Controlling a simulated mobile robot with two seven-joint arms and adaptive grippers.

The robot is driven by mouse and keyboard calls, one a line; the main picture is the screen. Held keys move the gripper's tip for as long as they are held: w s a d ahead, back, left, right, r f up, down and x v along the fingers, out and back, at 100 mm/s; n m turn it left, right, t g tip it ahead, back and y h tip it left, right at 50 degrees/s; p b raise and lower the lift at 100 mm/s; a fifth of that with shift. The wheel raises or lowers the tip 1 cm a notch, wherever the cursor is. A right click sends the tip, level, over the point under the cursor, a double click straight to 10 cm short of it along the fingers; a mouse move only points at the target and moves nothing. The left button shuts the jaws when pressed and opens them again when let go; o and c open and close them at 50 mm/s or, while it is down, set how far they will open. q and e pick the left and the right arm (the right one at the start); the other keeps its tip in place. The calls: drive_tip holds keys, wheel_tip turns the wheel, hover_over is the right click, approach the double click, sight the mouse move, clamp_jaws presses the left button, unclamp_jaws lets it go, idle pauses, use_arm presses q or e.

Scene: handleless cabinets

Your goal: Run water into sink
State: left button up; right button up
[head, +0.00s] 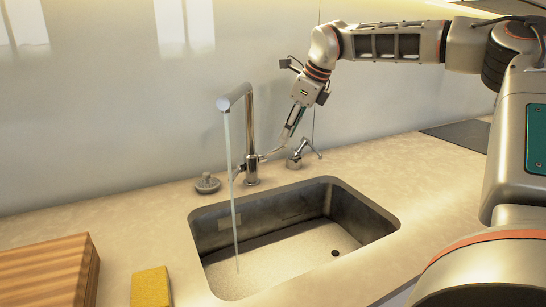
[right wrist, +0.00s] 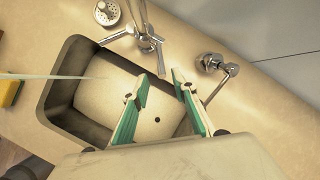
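The chrome faucet (head: 249,135) stands behind the sink (head: 210,237), its spout turned over the basin's left part. A thin stream of water (head: 231,190) runs from the spout down to the basin floor; it also shows in the right wrist view (right wrist: 60,77). My right gripper (head: 287,133) is at the right side of the faucet. In the right wrist view, its two green-sided fingers (right wrist: 161,82) are apart, with the end of the faucet lever (right wrist: 159,62) at the gap between the tips. I cannot tell if they touch it. My left gripper is out of view.
A small chrome dispenser (head: 303,152) stands close to the right of my right gripper. A round grey strainer (head: 207,184) lies left of the faucet. A yellow sponge (head: 151,287) and a wooden board (head: 45,272) lie at front left. The wall is close behind.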

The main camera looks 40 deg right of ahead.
sight(278, 149)
drive_tip(key=x, duration=0.2)
drive_tip(key=b+x, duration=0.1)
drive_tip(key=x, duration=0.4)
drive_tip(key=shift+w+f, duration=0.15)
drive_tip(key=shift+w, duration=0.2)
clamp_jaws()
